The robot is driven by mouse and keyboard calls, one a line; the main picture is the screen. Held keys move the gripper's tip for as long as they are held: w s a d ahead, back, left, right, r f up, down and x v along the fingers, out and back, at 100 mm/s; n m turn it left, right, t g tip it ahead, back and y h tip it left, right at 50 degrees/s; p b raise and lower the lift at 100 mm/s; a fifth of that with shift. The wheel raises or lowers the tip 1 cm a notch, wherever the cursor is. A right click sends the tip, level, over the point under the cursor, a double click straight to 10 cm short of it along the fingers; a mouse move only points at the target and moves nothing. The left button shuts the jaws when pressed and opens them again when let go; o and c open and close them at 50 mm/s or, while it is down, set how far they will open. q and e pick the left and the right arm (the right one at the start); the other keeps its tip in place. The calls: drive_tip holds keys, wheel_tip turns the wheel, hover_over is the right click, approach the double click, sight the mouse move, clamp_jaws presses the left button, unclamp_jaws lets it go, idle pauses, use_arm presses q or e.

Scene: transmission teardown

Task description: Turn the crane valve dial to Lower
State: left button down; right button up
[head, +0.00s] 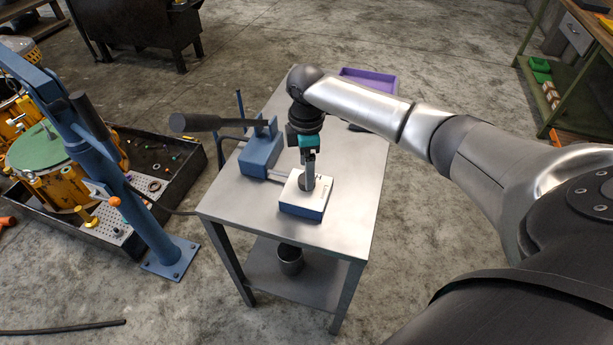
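The crane valve box (303,207) is a blue block with a white top face, standing on the metal table's near half. Dark markings on its top are too small to read. My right gripper (307,184) comes down from above, with its fingertips at the middle of the white top. The fingers and wrist hide the dial, so I cannot tell its setting or whether the fingers hold it. The fingers look close together from this side. My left gripper is not in view.
A blue pump with a long black handle (205,122) stands left of the valve box. A purple tray (372,79) is at the table's far end. The blue crane post (150,225) stands left of the table, beside a black tray (182,160).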

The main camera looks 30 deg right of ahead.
drive_tip(key=shift+f, duration=1.35)
drive_tip(key=shift+c, duration=0.4)
clamp_jaws()
